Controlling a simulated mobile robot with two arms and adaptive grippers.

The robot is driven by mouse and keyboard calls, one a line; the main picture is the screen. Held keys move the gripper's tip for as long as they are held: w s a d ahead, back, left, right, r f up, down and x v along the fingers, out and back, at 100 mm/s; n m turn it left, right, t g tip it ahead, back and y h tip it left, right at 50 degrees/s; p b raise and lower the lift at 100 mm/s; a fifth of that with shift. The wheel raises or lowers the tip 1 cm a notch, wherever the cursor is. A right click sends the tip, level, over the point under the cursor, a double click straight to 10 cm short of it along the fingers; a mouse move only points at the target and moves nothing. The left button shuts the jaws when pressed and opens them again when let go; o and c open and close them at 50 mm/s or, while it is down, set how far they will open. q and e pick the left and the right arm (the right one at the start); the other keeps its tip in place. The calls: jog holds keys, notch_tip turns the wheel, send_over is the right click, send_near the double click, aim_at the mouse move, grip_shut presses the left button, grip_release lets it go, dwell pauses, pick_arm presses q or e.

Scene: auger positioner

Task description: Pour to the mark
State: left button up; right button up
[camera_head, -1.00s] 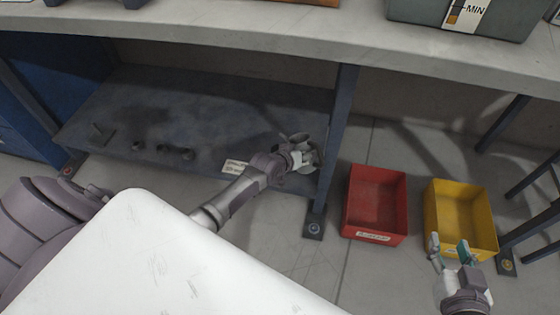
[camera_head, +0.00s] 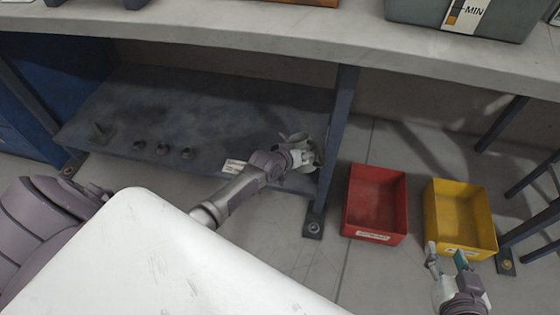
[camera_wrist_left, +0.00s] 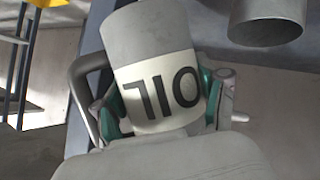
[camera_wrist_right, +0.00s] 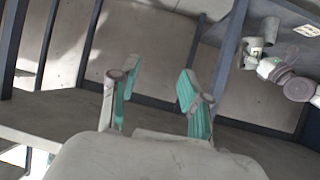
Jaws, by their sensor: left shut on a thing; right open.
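A grey can with a white band marked OIL (camera_wrist_left: 150,35) fills the middle of the left wrist view; the lettering appears upside down there. It has a dark handle on its left side. My left gripper (camera_head: 303,158) is shut on the can, with a finger pad on each side, at the right end of the low shelf. The can is small and partly hidden by the gripper in the head view. A grey tank with a MIN label (camera_head: 412,12) stands on the bench top, cut off by the upper edge. My right gripper (camera_head: 447,252) is open and empty before the yellow bin.
A red bin (camera_head: 375,200) and a yellow bin (camera_head: 458,215) stand on the floor, right of a bench leg (camera_head: 338,130). The low shelf (camera_head: 220,110) holds several small dark items at its left. A metal cylinder (camera_wrist_left: 268,20) shows near the can.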

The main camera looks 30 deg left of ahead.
pick_arm(q)
jog(key=shift+r, duration=0.1)
jog(key=shift+r, duration=0.15)
pick_arm(e)
jog(key=shift+s+d+f+g, duration=0.3)
jog(key=shift+s+f+g, duration=0.4)
jog(key=shift+s+f, duration=0.1)
pick_arm(q)
jog(key=shift+r+p, duration=0.15)
jog(key=shift+p, duration=0.2)
jog(key=shift+r+n+h, duration=0.15)
jog(key=shift+n+h, duration=0.15)
jog(key=shift+h, duration=0.1)
pick_arm(e)
jog(key=shift+s+d+f+g+h, duration=0.2)
jog(key=shift+s+f+g+h, duration=0.1)
jog(key=shift+s+f+g, duration=0.25)
pick_arm(q)
jog(key=shift+r, duration=0.15)
pick_arm(e)
jog(key=shift+s, duration=0.1)
pick_arm(q)
jog(key=shift+g, duration=0.3)
jog(key=shift+r, duration=0.1)
pick_arm(e)
jog(key=shift+s+d+f+g, duration=0.15)
jog(key=shift+s+f+g, duration=0.1)
jog(key=shift+s+f, duration=0.1)
